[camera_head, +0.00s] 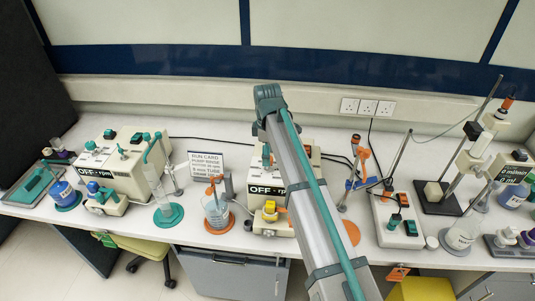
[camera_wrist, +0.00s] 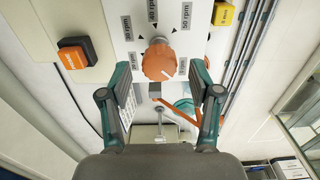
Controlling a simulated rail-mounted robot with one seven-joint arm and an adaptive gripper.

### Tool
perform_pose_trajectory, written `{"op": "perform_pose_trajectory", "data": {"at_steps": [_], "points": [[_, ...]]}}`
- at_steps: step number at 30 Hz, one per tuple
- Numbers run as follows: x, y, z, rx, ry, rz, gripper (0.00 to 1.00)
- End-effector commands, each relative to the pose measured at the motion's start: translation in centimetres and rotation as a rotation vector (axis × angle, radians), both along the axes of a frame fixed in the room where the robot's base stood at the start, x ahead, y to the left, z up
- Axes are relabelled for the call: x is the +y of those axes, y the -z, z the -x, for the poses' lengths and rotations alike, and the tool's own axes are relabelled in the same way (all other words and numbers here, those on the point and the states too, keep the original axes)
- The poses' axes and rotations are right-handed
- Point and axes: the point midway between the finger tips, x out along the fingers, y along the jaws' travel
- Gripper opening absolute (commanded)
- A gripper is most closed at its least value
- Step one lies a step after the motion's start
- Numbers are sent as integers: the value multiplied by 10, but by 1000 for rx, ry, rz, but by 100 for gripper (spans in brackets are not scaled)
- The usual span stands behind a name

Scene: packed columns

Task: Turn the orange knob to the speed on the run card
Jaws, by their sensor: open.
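In the wrist view the round orange knob (camera_wrist: 158,61) sits on a pale panel, ringed by dark pointer marks and grey rpm labels (camera_wrist: 153,12). The pump unit (camera_head: 311,153) behind my arm has a display (camera_head: 266,190) reading OFF - rpm. My arm hides part of it.
A beaker (camera_head: 216,212) stands left of the pump unit. Another white unit (camera_head: 122,165), stands and cables crowd the bench (camera_head: 330,258).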

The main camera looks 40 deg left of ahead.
Motion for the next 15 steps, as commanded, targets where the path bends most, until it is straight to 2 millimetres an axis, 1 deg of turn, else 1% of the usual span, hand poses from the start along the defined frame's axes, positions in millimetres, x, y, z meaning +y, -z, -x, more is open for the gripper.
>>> {"op": "perform_pose_trajectory", "data": {"at_steps": [3, 6, 15], "points": [[0, 9, 0, 0, 0, 0, 63], [0, 14, 0, 0, 0, 0, 63], [0, 16, 0, -1, 0, -1, 63]]}}
